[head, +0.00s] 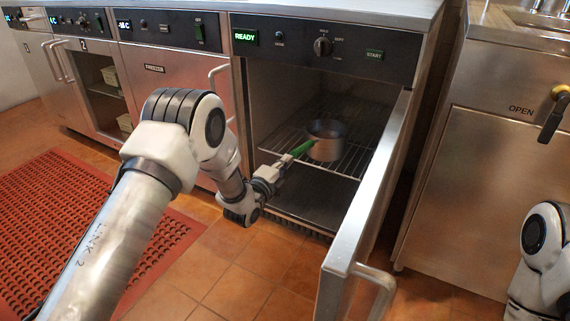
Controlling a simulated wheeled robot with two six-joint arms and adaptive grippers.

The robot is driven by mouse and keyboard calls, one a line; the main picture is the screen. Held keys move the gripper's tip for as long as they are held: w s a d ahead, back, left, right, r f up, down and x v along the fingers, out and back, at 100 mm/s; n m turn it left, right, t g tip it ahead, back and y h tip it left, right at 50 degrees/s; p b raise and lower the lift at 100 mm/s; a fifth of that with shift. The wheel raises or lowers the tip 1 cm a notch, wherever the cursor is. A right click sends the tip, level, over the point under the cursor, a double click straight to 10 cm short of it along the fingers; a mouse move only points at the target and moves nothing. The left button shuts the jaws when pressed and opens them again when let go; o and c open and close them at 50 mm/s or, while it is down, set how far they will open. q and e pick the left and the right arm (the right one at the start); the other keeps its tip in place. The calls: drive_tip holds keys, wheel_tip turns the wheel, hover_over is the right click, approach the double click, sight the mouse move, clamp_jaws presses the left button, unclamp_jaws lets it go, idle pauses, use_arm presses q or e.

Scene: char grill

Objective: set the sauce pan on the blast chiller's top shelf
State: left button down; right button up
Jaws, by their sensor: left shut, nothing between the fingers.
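The sauce pan (326,144), a small metal pot with a green handle, stands upright at the wire shelf (351,168) inside the open blast chiller (325,47), whose panel reads READY. Its handle points left and toward the front opening. My left gripper (284,164) is at the handle's outer end, at the chiller's opening. It looks closed, with nothing held, and I cannot tell whether it touches the handle. My right arm shows at the lower right edge, but its gripper is out of the picture.
The chiller's open door (366,190) stands out toward me on the right, its handle at the bottom. A solid floor panel (318,194) lies below the wire shelf. A freezer (172,88) stands left, and a red mat (62,213) covers the floor.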

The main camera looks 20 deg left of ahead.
sight(299, 149)
use_arm(q)
drive_tip(key=w, duration=0.2)
drive_tip(key=w+d+b, duration=0.1)
drive_tip(key=w, duration=0.2)
drive_tip(key=w+b, duration=0.1)
drive_tip(key=w, duration=0.2)
drive_tip(key=shift+d+f, duration=0.2)
drive_tip(key=shift+d, duration=0.1)
drive_tip(key=w+d+b, duration=0.1)
drive_tip(key=w+b, duration=0.4)
drive_tip(key=w, duration=0.4)
drive_tip(key=shift+d+r, duration=0.2)
drive_tip(key=shift+d, duration=0.2)
